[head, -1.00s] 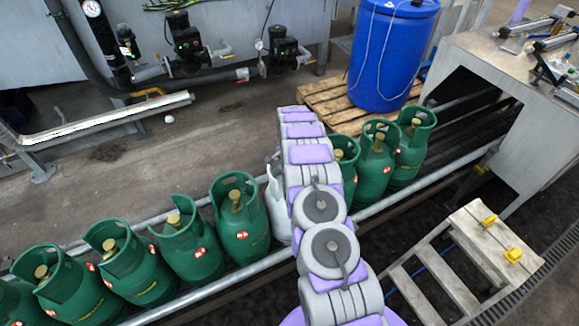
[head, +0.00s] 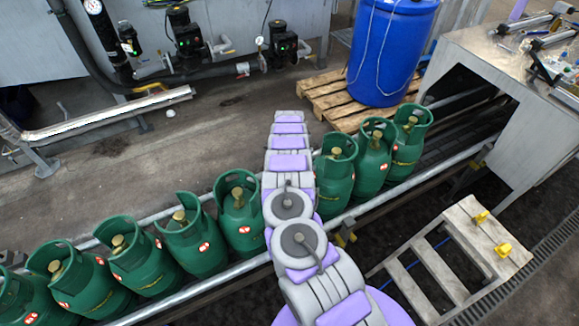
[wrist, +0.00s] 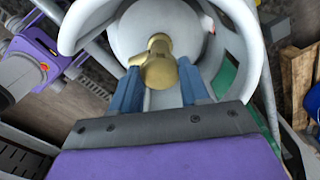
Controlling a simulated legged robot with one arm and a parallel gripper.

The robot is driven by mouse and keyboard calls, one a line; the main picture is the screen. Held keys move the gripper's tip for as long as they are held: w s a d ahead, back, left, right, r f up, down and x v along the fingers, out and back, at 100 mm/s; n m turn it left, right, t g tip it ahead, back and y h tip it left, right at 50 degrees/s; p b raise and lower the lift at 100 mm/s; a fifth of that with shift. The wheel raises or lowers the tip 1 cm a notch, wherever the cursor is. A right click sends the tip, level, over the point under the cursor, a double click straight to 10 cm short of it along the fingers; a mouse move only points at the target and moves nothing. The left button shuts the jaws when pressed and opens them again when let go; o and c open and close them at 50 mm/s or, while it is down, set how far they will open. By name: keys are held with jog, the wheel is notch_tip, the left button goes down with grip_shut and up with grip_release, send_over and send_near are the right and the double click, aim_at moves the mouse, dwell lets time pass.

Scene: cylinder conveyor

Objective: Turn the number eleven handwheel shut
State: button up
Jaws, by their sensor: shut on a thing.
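In the wrist view a pale grey-white gas cylinder (wrist: 195,30) with a round collar fills the top. A brass valve with its handwheel (wrist: 158,65) stands at its centre. The blue fingers of my gripper (wrist: 160,88) are inside the collar, one on each side of the brass part, and are shut on it. In the head view my arm hides both the pale cylinder and my gripper. No number can be read on the handwheel.
Green cylinders (head: 240,213) stand in a row on the conveyor, left and right of my arm. A metal rail (head: 435,177) runs along its near side. A blue drum (head: 392,50) stands on a pallet (head: 325,100) behind. A wooden step (head: 478,235) is at right.

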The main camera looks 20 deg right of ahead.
jog(key=shift+w+r+m, duration=0.15)
jog(key=shift+m, duration=0.15)
jog(key=o, duration=1.1)
jog(key=shift+c, duration=0.2)
notch_tip(320, 180, up, 17)
jog(key=p, duration=0.1)
jog(key=shift+p, duration=0.4)
